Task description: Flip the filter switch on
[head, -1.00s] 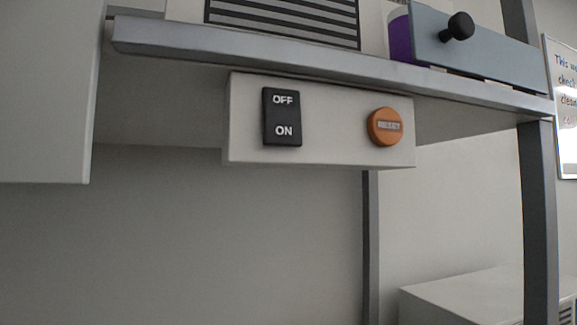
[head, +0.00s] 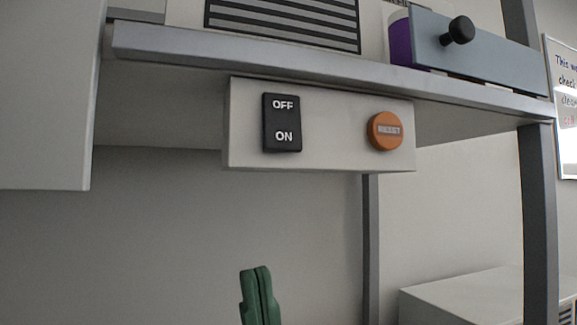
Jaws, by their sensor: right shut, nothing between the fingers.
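The filter switch (head: 282,122) is a black rocker marked OFF at the top and ON at the bottom. It sits on the front of a white control box (head: 335,149) fixed under the metal shelf. I cannot tell from this view which half is pressed in. My right gripper (head: 256,270) is green and enters at the bottom middle, pointing up. Its fingers are shut together with nothing between them. It is below the box and the switch, apart from both. My left gripper is not in view.
An orange RESET button (head: 385,131) is on the same box, right of the switch. The shelf edge (head: 330,65) runs just above the box. A white cabinet (head: 45,100) hangs at the left, and a grey post (head: 540,220) stands at the right.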

